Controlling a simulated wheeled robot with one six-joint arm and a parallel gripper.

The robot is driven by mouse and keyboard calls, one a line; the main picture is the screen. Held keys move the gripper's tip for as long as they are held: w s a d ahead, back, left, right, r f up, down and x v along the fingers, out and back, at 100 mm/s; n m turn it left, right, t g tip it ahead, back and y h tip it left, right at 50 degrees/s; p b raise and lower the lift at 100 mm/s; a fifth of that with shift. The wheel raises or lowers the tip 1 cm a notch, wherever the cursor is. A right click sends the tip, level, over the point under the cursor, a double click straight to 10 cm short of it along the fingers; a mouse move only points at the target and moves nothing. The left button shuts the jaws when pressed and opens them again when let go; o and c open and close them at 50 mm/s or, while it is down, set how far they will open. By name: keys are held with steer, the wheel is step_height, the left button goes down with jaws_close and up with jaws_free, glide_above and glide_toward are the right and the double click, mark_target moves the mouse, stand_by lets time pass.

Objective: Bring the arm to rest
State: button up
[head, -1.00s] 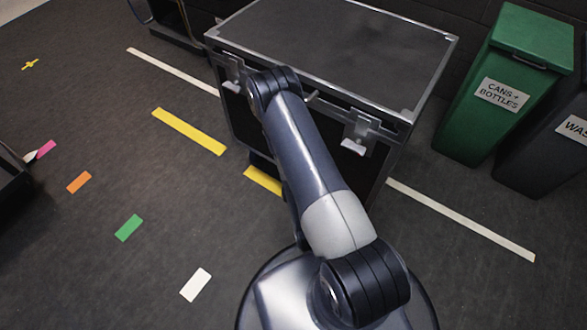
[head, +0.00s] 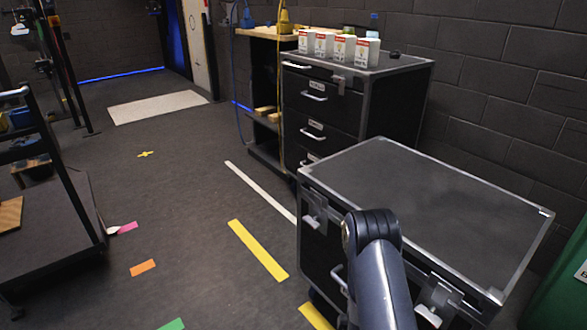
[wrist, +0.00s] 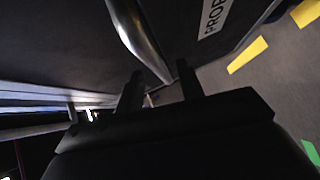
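In the head view my arm rises from the bottom and bends at a dark joint in front of the black flight case (head: 430,190). My gripper is hidden in the head view. I cannot tell whether the fingers touch the panel.
A drawer cabinet (head: 378,103) with several white boxes on top stands behind the case. A cart (head: 50,225) stands at the left. Open floor with yellow (head: 257,250), orange (head: 143,267) and pink (head: 128,228) marks lies between. A green bin is at the right edge.

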steer(key=w, duration=0.3)
steer(key=shift+w+d+f, duration=0.2)
steer(key=shift+w+f, duration=0.05)
steer(key=shift+w+d, duration=0.1)
steer(key=shift+d, duration=0.2)
steer(key=shift+a+r, duration=0.1)
